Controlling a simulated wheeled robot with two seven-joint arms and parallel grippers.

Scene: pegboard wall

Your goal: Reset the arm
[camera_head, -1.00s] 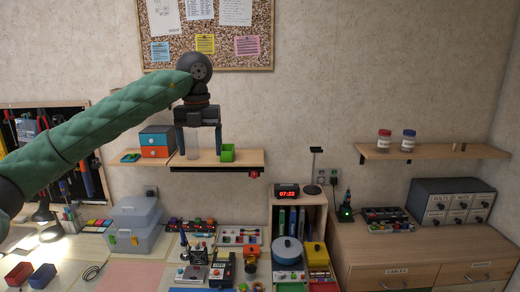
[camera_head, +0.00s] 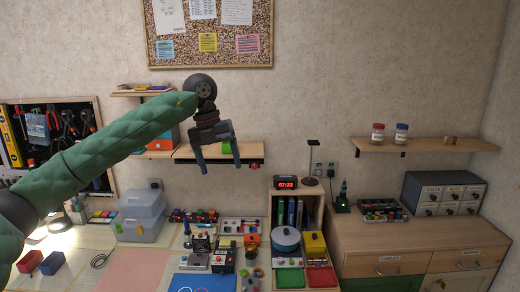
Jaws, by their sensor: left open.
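My left arm, in a green quilted sleeve, comes in from the left in the head view. Its left gripper (camera_head: 219,164) hangs in front of the small wall shelf (camera_head: 185,153), fingers pointing down and slightly tilted. The fingers are apart with nothing visible between them. A green cup (camera_head: 226,146) on the shelf is partly hidden behind the gripper. An orange drawer box (camera_head: 163,143) on the shelf is mostly hidden behind the arm. My right gripper is not in view.
A red digital clock (camera_head: 285,183) stands on the cubby. Two jars sit on the right shelf (camera_head: 425,146). Air before the right wall is clear.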

